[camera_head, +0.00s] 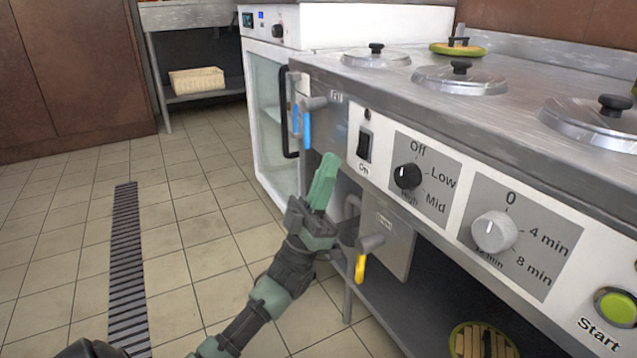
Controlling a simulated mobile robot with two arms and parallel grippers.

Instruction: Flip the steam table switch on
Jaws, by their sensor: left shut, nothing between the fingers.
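The steam table (545,120) fills the right side, with a white control panel along its front. A black rocker switch (365,146) sits near the panel's left end, with a small label under it that looks like "On". I cannot tell which way the rocker is tipped. My left gripper (325,168), with green fingers, is shut and empty. Its fingers point up, just left of and slightly below the switch in the picture, apart from it. My right gripper is not in view.
Right of the switch are a black heat knob (408,176), a grey timer knob (494,231) and a green start button (617,306). Blue (306,124) and yellow (360,268) tap handles stick out nearby. A white glass-door cabinet (275,110) stands behind. Tiled floor at left is clear.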

